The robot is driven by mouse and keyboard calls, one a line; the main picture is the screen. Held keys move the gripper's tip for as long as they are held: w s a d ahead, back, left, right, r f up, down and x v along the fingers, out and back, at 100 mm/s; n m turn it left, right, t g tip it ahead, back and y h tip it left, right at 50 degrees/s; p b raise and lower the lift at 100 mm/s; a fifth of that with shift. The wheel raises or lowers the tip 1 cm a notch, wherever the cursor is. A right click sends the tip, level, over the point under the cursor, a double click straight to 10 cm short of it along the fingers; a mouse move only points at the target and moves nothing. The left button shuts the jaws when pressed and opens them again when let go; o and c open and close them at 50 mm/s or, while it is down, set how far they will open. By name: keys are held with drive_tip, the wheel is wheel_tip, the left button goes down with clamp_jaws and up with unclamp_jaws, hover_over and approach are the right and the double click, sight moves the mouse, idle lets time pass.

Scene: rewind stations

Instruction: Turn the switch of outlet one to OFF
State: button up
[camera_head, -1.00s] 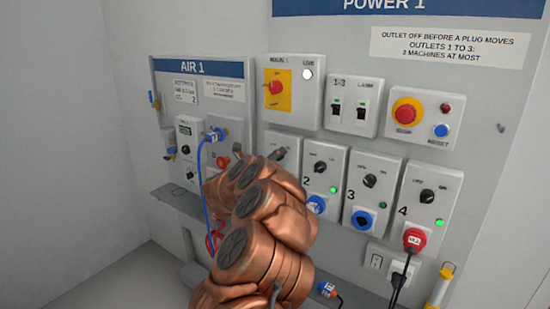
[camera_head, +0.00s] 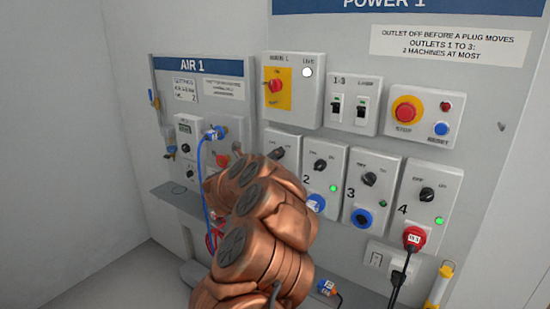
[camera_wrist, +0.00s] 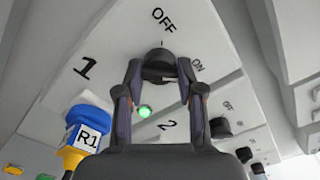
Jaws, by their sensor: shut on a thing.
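The switch of outlet one is a black round knob (camera_wrist: 160,64) in the wrist view, with OFF printed above it and ON to its right. Its pointer direction is hard to make out. My gripper (camera_wrist: 160,72) has a finger on each side of the knob and is shut on it. A green lamp (camera_wrist: 145,111) is lit below the knob. A blue plug labelled R1 (camera_wrist: 88,122) sits in the outlet at lower left. In the head view my arm hides most of the outlet one box (camera_head: 283,140), and the fingers show only partly at its top.
Outlets two (camera_head: 320,148), three (camera_head: 386,161) and four (camera_head: 450,183) stand in a row to the right, each with its own knob. A red plug (camera_head: 414,238) is in outlet four. The emergency stop (camera_head: 406,110) is above, and the AIR 1 panel (camera_head: 235,95) at left.

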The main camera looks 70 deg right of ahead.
drive_tip(key=n+p, duration=0.5)
drive_tip(key=n, duration=1.2)
drive_tip(key=shift+r+n, duration=0.1)
drive_tip(key=shift+n, duration=0.3)
idle(0.4)
drive_tip(key=o, duration=1.1)
drive_tip(key=shift+a, duration=0.1)
drive_tip(key=v, duration=1.2)
